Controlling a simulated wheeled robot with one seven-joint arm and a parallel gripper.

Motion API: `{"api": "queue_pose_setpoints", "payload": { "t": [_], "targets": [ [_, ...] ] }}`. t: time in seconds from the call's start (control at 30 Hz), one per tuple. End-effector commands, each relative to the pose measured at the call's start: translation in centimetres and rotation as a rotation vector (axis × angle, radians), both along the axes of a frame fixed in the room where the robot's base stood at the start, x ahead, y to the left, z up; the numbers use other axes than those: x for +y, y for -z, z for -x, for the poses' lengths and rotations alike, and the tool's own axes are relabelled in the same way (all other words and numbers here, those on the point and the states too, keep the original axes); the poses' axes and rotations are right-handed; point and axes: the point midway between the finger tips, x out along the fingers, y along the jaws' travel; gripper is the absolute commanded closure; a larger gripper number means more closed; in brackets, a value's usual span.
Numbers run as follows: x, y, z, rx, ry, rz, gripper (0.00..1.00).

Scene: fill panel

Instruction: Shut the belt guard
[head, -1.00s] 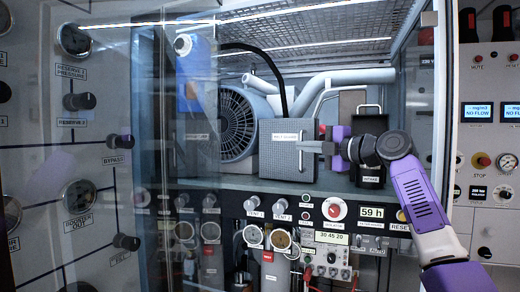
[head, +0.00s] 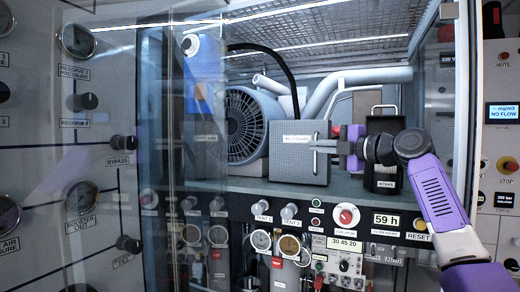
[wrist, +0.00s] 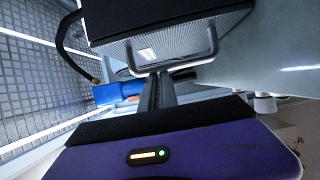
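The belt guard (head: 292,150) is a grey perforated box with a label, on the shelf right of the round fan grille. A light vertical bar handle (head: 315,158) stands on its front face. The guard also shows in the wrist view (wrist: 190,45), with its U-shaped handle (wrist: 212,42) near the fingertips. My gripper (head: 326,147) reaches in from the right, its fingertips at the handle. In the wrist view the fingers (wrist: 155,90) look pressed together as one narrow bar, ending at the handle. I cannot tell if they touch it. How far the guard stands open is not clear.
A black box (head: 384,145) with a handle stands behind my wrist on the right. A transparent panel (head: 180,120) and gauges are on the left. The control strip (head: 385,218) with knobs runs below the shelf. Pipes lie behind the guard.

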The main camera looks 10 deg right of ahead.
Motion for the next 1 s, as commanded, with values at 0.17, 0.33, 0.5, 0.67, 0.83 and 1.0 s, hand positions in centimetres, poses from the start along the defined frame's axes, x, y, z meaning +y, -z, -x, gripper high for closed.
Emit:
{"api": "queue_pose_setpoints", "payload": {
  "t": [0.17,0.33,0.5,0.67,0.83,1.0],
  "targets": [
    [-3.0,0.0,-0.4,-0.003,0.061,-0.008,1.0],
    [-2.7,-2.3,-0.2,-0.008,0.056,-0.006,1.0],
    [-2.1,-6.4,0.1,-0.013,0.047,-0.003,1.0],
    [-1.6,-10.2,0.3,-0.014,0.038,-0.001,1.0],
    [-0.7,-13.9,0.4,-0.009,0.022,0.0,1.0],
    [-0.1,-17.3,0.5,-0.006,0.011,0.0,1.0]
  ]
}}
